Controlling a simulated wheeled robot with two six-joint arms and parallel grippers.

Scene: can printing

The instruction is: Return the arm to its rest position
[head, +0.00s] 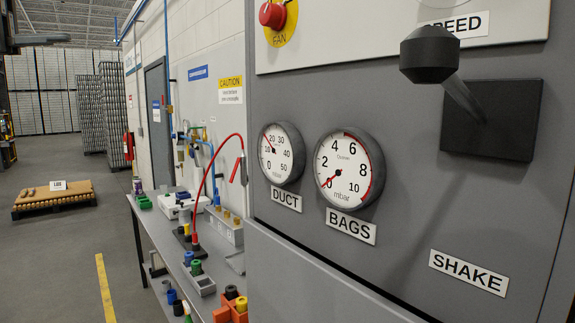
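Neither of my grippers can be made out in the head view, and I cannot tell how the arms are posed. A grey control panel (420,200) fills the right side, close to me. A lever with a black knob (430,55) sticks out of a dark plate (505,120) on it, above the SHAKE label (468,272). No gripper touches the lever.
The panel carries a DUCT gauge (281,153), a BAGS gauge (347,168) and a red FAN knob (272,15). A cluttered workbench (150,235) runs along the wall. A loaded pallet (55,198) stands at left. The floor (50,265) between is clear.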

